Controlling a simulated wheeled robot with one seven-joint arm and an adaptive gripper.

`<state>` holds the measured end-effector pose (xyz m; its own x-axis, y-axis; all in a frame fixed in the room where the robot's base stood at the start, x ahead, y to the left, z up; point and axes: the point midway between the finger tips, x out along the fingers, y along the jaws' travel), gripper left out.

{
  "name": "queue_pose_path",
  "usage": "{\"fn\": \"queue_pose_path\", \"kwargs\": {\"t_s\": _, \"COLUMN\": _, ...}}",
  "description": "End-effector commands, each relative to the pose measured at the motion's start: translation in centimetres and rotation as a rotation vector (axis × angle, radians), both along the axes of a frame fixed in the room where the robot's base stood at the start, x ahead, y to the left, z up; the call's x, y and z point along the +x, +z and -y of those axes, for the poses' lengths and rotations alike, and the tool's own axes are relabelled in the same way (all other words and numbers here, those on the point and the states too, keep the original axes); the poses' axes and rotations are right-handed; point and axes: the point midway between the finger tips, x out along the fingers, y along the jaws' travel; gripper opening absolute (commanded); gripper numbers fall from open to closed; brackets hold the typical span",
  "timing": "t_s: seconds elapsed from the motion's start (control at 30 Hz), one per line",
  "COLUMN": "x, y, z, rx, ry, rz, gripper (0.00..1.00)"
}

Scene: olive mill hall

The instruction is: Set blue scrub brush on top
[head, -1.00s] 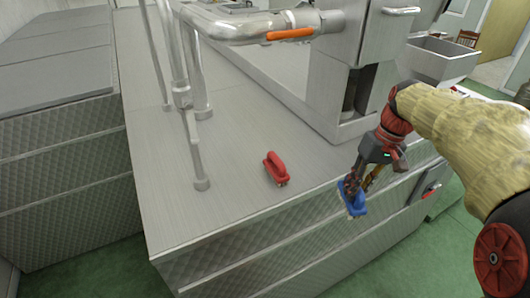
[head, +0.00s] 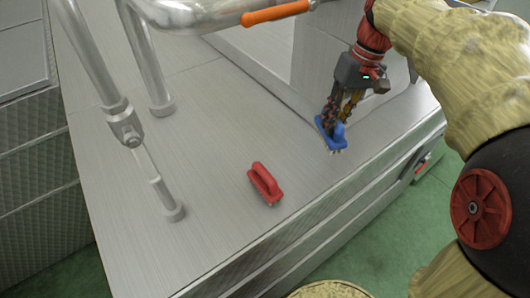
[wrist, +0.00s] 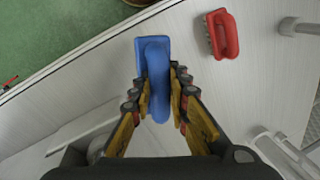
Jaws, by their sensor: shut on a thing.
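The blue scrub brush (head: 334,134) is in my gripper (head: 338,112), to the right of the red brush in the head view. In the wrist view the blue brush (wrist: 155,78) sits between the two fingers of my gripper (wrist: 159,88), which are shut on its handle. Its bristles point down toward the metal top (head: 200,110). I cannot tell whether they touch it. The red scrub brush (head: 265,184) lies on the metal top nearer the front edge, handle up. It also shows in the wrist view (wrist: 222,36), apart from my gripper.
Metal pipes (head: 138,150) stand on the left of the top. A pipe with an orange lever (head: 274,13) crosses above the back. A metal housing stands behind my gripper. The top between the pipes and the red brush is clear. The green floor (head: 445,225) lies beyond the right edge.

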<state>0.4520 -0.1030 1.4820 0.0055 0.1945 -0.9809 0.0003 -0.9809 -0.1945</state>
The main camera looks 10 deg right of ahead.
Motion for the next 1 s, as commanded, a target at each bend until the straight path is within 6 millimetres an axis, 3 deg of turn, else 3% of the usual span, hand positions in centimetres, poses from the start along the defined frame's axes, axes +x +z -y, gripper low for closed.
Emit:
{"fn": "queue_pose_path", "kwargs": {"t_s": 0.3, "x": 0.1, "y": -3.1, "z": -7.3, "rx": 0.002, "ry": 0.007, "rz": -0.004, "gripper": 0.0}}
{"fn": "queue_pose_path", "kwargs": {"t_s": 0.5, "x": 0.3, "y": -6.5, "z": -10.1, "rx": 0.002, "ry": 0.004, "rz": -0.003, "gripper": 0.0}}
{"fn": "queue_pose_path", "kwargs": {"t_s": 0.87, "x": 0.4, "y": -9.0, "z": -12.1, "rx": 0.001, "ry": 0.002, "rz": -0.003, "gripper": 0.0}}
{"fn": "queue_pose_path", "kwargs": {"t_s": 1.0, "x": 0.4, "y": -10.9, "z": -12.3, "rx": 0.001, "ry": 0.0, "rz": -0.005, "gripper": 0.0}}
